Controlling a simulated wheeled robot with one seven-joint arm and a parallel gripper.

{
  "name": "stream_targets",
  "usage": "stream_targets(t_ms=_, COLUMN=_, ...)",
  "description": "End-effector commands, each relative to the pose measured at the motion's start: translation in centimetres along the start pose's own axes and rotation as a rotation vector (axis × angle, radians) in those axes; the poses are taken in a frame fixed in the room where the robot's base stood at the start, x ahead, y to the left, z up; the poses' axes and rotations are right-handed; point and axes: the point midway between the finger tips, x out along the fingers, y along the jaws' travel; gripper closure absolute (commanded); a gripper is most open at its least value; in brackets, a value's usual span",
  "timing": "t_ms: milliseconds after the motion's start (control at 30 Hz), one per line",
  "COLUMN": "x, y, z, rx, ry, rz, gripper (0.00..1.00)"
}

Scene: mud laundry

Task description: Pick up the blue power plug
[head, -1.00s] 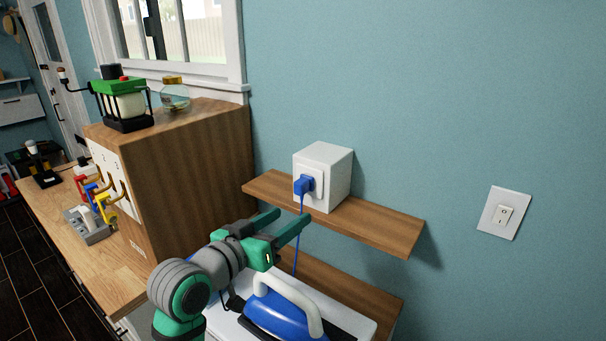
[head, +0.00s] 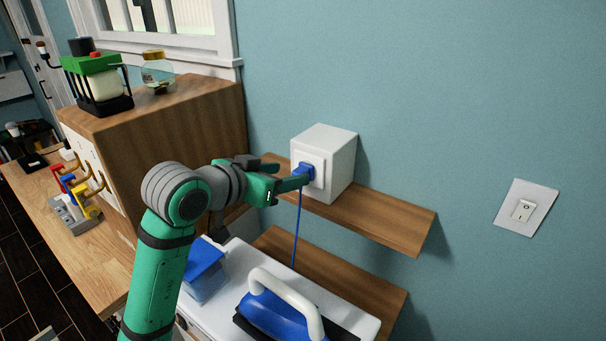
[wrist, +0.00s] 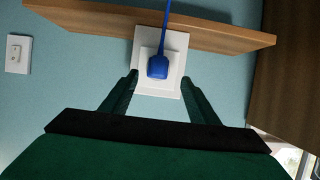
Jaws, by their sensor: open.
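The blue power plug (head: 306,171) sits at the front face of a white box-shaped socket (head: 336,165) on the upper wooden shelf. Its blue cord (head: 297,230) hangs down toward the blue iron-like appliance below. In the wrist view the plug (wrist: 157,67) shows in front of the white socket plate (wrist: 172,84), between and a little beyond the fingertips. My gripper (head: 290,176) is open and points at the socket, with its fingers close to the plug; the wrist view shows the open gripper (wrist: 158,82) with one finger on each side. In the head view a finger partly hides the plug.
The wooden shelf (head: 385,222) runs under the socket. Below, a blue appliance with a white handle (head: 286,293) and a blue container (head: 204,270) stand on a white surface. A wooden cabinet (head: 185,135) stands left of my arm. A light switch (head: 524,211) is on the right wall.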

Motion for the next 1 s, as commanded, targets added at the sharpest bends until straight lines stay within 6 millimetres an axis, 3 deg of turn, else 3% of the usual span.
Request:
stream_targets(t_ms=400, x=4.9, y=0.5, z=0.2, rx=0.001, ry=0.0, rz=0.003, gripper=0.45)
stream_targets(t_ms=700, x=5.4, y=0.5, z=0.2, rx=0.001, ry=0.0, rz=0.001, gripper=0.45)
stream_targets(t_ms=767, x=5.4, y=0.5, z=0.2, rx=0.0, ry=0.0, rz=0.001, gripper=0.55)
stream_targets(t_ms=933, x=5.4, y=0.5, z=0.2, rx=0.0, ry=0.0, rz=0.001, gripper=0.95)
stream_targets(t_ms=1000, x=5.4, y=0.5, z=0.2, rx=0.0, ry=0.0, rz=0.001, gripper=1.0)
